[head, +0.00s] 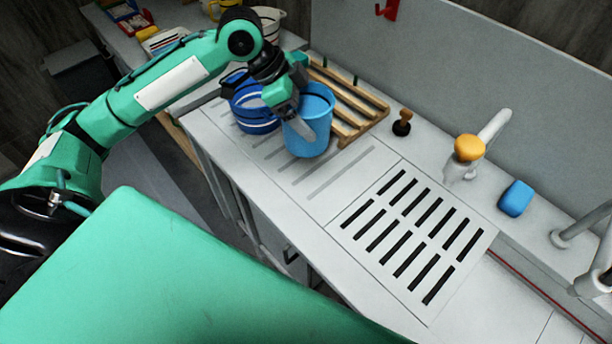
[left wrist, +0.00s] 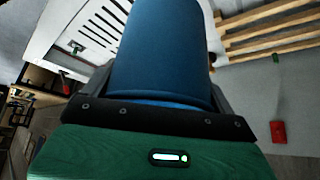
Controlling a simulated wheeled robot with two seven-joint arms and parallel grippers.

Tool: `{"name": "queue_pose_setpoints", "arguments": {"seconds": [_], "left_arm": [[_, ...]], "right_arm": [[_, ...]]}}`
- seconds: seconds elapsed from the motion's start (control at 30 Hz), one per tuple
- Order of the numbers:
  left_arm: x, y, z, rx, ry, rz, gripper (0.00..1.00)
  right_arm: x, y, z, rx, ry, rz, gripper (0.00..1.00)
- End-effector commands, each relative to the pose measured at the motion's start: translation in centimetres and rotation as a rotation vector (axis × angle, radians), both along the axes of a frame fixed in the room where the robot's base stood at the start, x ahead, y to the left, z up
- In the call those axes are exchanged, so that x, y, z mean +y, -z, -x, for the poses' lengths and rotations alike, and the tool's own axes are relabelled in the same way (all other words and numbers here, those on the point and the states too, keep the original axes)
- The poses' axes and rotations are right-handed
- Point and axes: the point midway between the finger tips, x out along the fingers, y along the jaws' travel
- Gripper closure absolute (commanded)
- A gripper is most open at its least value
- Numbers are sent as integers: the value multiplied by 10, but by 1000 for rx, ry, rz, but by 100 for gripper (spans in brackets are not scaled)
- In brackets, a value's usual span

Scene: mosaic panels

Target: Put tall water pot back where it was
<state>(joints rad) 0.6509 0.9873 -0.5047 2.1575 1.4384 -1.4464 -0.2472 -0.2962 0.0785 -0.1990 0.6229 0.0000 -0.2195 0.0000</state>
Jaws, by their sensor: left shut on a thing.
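A light blue pot (head: 306,138), which looks like the tall water pot, is upright over the ribbed left part of the counter. My left gripper (head: 298,112) is shut on its side, with one finger across the near wall. In the left wrist view the blue pot (left wrist: 165,55) fills the space between the fingers. I cannot tell whether its base touches the counter. My right gripper is not in view.
A darker blue striped pot (head: 252,118) stands close on the left. A wooden slatted rack (head: 350,105) lies behind. A brown-handled stopper (head: 402,124), a yellow-topped tap (head: 468,150) and a blue sponge (head: 515,198) are to the right. The slotted drain panel (head: 370,195) is clear.

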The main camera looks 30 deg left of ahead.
Motion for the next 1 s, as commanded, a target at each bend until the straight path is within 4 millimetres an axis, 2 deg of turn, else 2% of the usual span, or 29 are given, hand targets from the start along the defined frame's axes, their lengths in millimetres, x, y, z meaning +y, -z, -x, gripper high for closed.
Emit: {"name": "queue_pose_setpoints", "arguments": {"seconds": [0.5, 0.63, 0.87, 1.0], "left_arm": [[0, 116, 1, 5, -3, 1, 63], [0, 133, 1, 2, -3, 0, 63], [0, 148, 0, 0, -2, 0, 63], [0, 166, 0, 3, -4, 2, 63]], "right_arm": [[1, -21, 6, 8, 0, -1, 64], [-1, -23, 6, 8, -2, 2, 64], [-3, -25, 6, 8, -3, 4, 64], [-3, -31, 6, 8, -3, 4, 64]]}}
